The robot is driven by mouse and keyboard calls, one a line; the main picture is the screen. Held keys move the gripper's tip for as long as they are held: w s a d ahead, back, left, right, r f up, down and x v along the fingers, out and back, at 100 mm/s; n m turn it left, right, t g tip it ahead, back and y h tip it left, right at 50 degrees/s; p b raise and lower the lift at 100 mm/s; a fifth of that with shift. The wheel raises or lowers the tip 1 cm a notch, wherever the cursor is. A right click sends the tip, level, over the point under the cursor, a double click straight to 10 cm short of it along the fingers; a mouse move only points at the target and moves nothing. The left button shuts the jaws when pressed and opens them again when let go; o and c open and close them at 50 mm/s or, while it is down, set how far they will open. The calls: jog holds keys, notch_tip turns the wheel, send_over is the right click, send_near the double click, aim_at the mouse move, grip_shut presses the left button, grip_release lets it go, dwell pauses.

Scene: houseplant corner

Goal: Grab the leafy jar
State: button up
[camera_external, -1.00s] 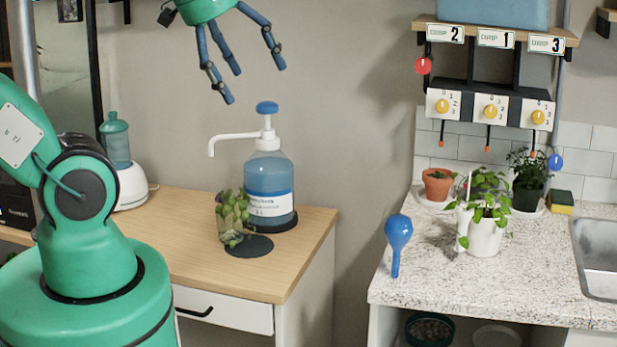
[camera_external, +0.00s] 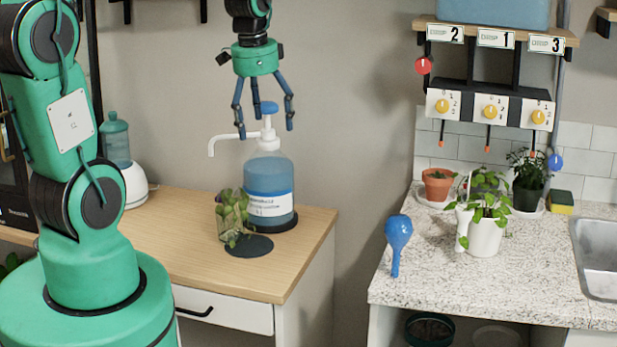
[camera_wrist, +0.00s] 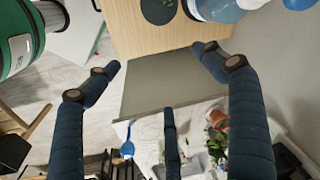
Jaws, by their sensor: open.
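The leafy jar (camera_external: 233,215) is a small clear jar with green leaves. It stands on the wooden desk at the edge of a dark round mat (camera_external: 250,247), in front of the blue pump bottle (camera_external: 268,181). My gripper (camera_external: 264,122) points down with its fingers spread, open and empty, higher than the jar and around the level of the pump head in the picture. In the wrist view my gripper (camera_wrist: 158,72) shows three spread fingers with nothing between them. The mat also shows there (camera_wrist: 158,11), but I cannot make out the jar.
The pump bottle with its white spout stands close behind the jar. The desk's front right area (camera_external: 290,262) is clear.

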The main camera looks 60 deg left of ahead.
jog(key=a+f+g, duration=0.1)
jog(key=a+f, duration=0.8)
jog(key=m+b, duration=0.1)
send_over(230, 226)
jog(key=w+a, duration=0.2)
jog(key=a, duration=0.1)
notch_tip(230, 226, down, 8)
jog(key=shift+s+a+r+g+h, duration=0.1)
jog(key=shift+s+a+g+h, duration=0.1)
jog(key=shift+g+h, duration=0.15)
notch_tip(230, 226, down, 8)
jog(key=b, duration=0.2)
jog(key=shift+f, duration=0.25)
jog(key=shift+s+a+f+b, duration=0.1)
jog(key=shift+f+b, duration=0.75)
jog(key=shift+f, duration=1.75)
